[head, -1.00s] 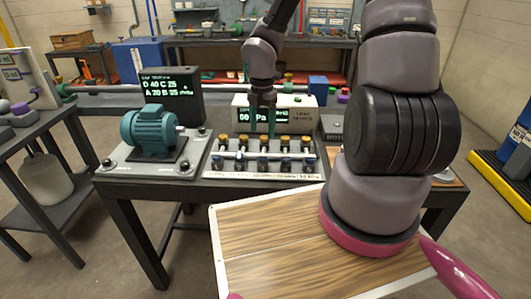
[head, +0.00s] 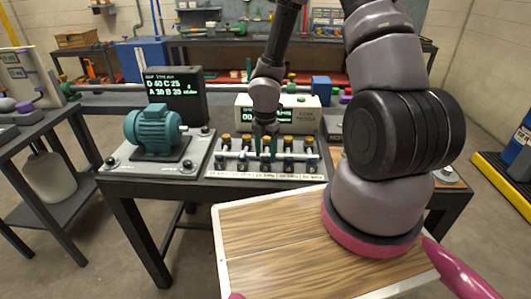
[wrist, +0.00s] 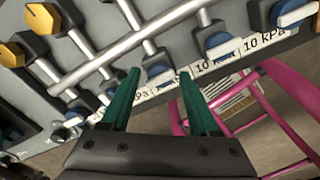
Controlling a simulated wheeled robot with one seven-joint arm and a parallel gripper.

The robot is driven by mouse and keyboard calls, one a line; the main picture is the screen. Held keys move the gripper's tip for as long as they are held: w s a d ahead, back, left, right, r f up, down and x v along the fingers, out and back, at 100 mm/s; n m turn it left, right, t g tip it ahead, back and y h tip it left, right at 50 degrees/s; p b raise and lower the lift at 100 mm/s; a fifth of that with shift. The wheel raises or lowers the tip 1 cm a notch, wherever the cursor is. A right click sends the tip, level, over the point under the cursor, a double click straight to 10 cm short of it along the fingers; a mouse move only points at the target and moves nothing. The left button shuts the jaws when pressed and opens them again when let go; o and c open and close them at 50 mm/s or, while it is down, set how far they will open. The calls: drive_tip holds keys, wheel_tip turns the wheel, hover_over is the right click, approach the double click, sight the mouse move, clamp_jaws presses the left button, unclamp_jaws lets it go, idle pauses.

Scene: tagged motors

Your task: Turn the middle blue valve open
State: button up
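A manifold with a horizontal silver pipe (head: 298,157) carries a row of several blue valves with yellow knobs behind them. The middle blue valve (wrist: 159,78) shows in the wrist view between and just beyond my green fingertips. My gripper (wrist: 158,73) is open, with one finger on each side of that valve. I see no clear contact. In the head view my gripper (head: 266,143) points down over the middle of the row and partly hides the middle valve. Other blue valves (wrist: 218,43) sit on either side.
A gauge box with a lit display (head: 277,116) stands right behind the row. A teal motor (head: 157,130) and a dark screen (head: 176,95) are to the left. A pink frame (wrist: 265,105) shows below the valves in the wrist view.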

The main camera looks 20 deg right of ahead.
clamp_jaws()
drive_tip(key=m, duration=0.4)
drive_tip(key=shift+m, duration=0.4)
drive_tip(key=m, duration=0.9)
drive_tip(key=shift+m, duration=2)
drive_tip(key=shift+w, duration=0.1)
